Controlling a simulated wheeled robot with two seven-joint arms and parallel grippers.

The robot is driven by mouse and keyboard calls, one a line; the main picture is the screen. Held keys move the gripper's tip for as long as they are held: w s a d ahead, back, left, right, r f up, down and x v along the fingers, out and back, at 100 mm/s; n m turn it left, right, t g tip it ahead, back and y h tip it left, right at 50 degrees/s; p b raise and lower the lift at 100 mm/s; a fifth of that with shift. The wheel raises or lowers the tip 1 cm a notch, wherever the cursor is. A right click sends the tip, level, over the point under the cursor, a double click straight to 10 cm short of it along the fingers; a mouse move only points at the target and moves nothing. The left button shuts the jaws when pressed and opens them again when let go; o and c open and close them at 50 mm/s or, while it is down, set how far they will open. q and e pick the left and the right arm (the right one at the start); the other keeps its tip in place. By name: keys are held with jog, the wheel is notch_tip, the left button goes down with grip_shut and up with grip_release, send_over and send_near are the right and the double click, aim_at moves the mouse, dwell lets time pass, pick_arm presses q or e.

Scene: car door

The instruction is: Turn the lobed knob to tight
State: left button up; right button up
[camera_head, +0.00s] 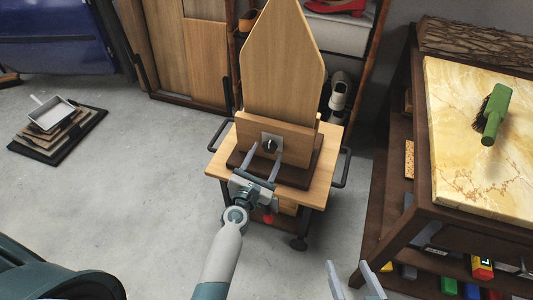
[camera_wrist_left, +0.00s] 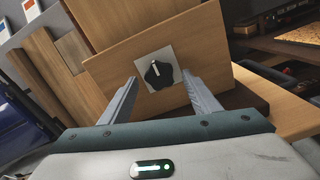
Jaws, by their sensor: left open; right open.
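The lobed knob (camera_wrist_left: 159,74) is black with a pale pointer mark and sits on a square metal plate (camera_wrist_left: 146,58). The plate is fixed to the front of a wooden block. In the head view the knob (camera_head: 269,146) shows small on the upright wooden stand (camera_head: 283,60). My left gripper (camera_head: 265,157) is open in front of the knob. In the left wrist view its fingers (camera_wrist_left: 163,83) stand apart, one to each side of the knob, with no clear contact. My right gripper (camera_head: 347,266) is open and empty at the bottom edge of the head view.
The stand rests on a wooden cart (camera_head: 223,161) with dark side handles. At the right is a marble-topped bench (camera_head: 465,150) with a green brush (camera_head: 495,112) on it. A stack of boards (camera_head: 60,132) lies on the floor at left. Open floor lies between.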

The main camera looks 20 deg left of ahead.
pick_arm(q)
jog(key=shift+w, duration=0.45)
jog(key=c, duration=1.1)
jog(key=shift+o, duration=0.2)
